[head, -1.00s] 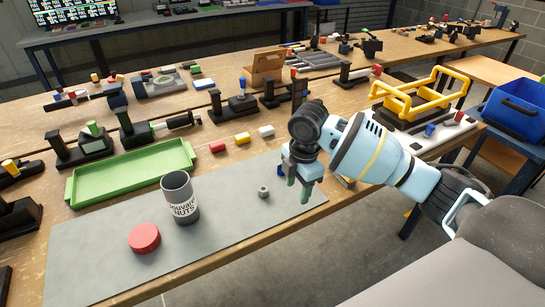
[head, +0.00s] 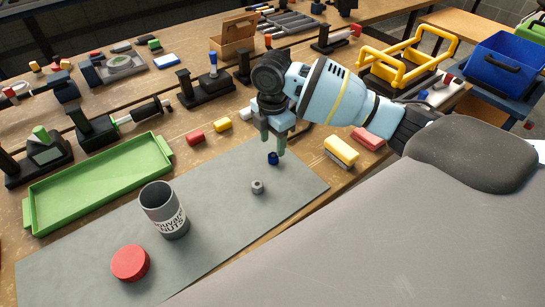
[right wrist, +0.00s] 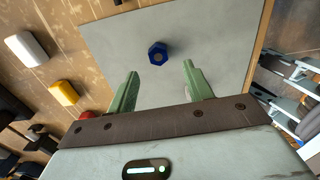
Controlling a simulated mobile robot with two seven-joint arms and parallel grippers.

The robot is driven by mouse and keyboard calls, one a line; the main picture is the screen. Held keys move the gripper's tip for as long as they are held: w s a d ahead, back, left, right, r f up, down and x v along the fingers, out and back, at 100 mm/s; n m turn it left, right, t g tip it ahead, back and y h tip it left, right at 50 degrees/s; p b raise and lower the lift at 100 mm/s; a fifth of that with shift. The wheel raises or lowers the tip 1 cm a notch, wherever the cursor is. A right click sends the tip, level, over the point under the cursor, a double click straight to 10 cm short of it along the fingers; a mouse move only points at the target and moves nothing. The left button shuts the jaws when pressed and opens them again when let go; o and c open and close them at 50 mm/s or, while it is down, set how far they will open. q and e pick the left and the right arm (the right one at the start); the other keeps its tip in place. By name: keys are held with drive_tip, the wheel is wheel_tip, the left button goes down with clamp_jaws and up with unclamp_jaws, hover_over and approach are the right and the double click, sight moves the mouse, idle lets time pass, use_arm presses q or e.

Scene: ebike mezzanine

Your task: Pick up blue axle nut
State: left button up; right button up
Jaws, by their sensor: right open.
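The blue axle nut (head: 273,159) lies on the grey mat near its right part. In the right wrist view the blue nut (right wrist: 158,53) lies flat, apart from the fingers and a little beyond their tips. My right gripper (head: 274,147) is above the mat, close to the blue nut, with its green fingers pointing down. In the right wrist view its two fingers (right wrist: 161,72) are spread with nothing between them. My left gripper is not in view.
A grey nut (head: 257,187) lies on the mat (head: 222,225), near the blue one. A grey container (head: 163,212) and a red lid (head: 130,263) are to the left. A green tray (head: 98,183) stands beyond. Yellow and red blocks (head: 341,150) are right of the gripper.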

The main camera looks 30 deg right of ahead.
sight(273, 155)
drive_tip(key=shift+f, duration=0.25)
drive_tip(key=f, duration=0.5)
drive_tip(key=shift+w+d, duration=0.1)
drive_tip(key=shift+d, duration=0.1)
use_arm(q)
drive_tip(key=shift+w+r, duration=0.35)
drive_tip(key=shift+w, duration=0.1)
use_arm(e)
drive_tip(key=shift+r, duration=0.1)
drive_tip(key=c, duration=1.1)
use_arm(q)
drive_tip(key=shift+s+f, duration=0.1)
